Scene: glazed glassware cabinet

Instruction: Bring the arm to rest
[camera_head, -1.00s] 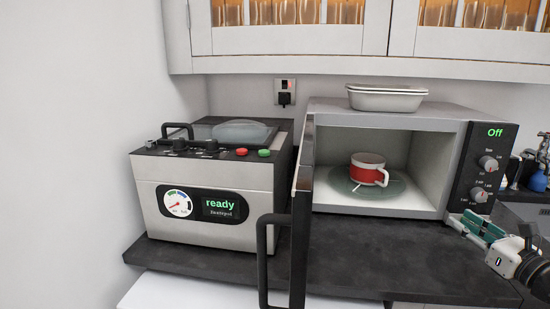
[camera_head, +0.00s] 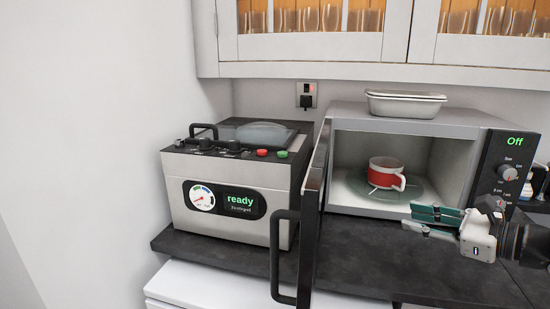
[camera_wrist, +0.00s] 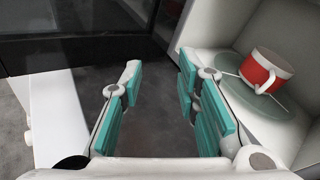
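My gripper (camera_head: 433,222) is in front of the open microwave's lower right, above the dark counter, pointing left. In the wrist view my gripper (camera_wrist: 160,100) has its teal-padded fingers spread apart with nothing between them. A red and white mug (camera_head: 386,173) stands upright on the glass turntable (camera_head: 420,190) inside the microwave. The mug also shows in the wrist view (camera_wrist: 265,70), to the right of the fingers and apart from them.
The microwave door (camera_head: 312,205) stands open at the left, its handle (camera_head: 274,250) jutting forward. A metal appliance reading "ready" (camera_head: 225,190) stands left. A white dish (camera_head: 405,104) sits on the microwave (camera_head: 350,116). Glazed cabinets (camera_head: 310,50) hang above.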

